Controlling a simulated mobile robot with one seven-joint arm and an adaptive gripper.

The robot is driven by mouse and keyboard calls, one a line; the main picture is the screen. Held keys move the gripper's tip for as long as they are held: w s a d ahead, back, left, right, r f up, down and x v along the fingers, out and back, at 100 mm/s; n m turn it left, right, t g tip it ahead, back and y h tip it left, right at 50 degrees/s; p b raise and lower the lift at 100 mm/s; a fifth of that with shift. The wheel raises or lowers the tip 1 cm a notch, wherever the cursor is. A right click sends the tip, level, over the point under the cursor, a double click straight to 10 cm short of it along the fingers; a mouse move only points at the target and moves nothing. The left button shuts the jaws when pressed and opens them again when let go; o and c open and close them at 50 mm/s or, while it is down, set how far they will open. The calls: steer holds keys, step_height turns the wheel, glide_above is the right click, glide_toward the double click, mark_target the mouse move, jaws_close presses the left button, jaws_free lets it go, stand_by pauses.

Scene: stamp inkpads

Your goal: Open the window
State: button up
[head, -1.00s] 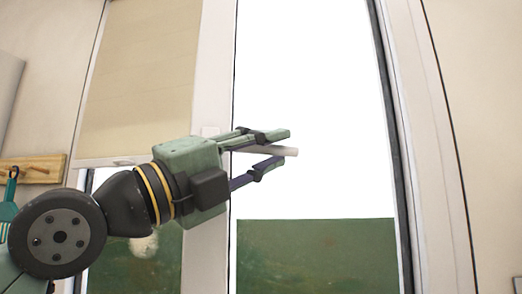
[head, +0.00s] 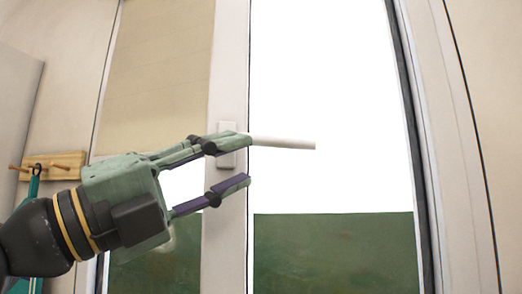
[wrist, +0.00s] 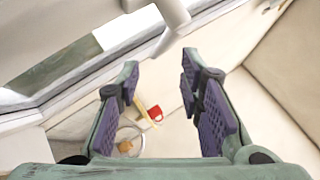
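The tall window has a white frame (head: 228,230) and a white handle (head: 285,142). The handle's lever points right, roughly level, from a plate on the frame; the window looks shut. My gripper (head: 246,160) is open and empty to the left of the lever's free end. Its upper finger overlaps the handle's plate and hides the lever's root in the head view. In the wrist view the handle (wrist: 172,14) shows at the top, beyond the fingertips of my gripper (wrist: 158,72), with nothing between the fingers. I cannot tell whether a finger touches it.
A beige blind (head: 165,70) covers the upper left pane. A wooden peg rack (head: 55,165) with a teal item hangs at the left. In the wrist view, a red object (wrist: 154,114) and a clear round dish (wrist: 128,142) lie below, beyond the fingers.

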steer(key=shift+v, duration=1.6)
steer(key=shift+c, duration=0.4)
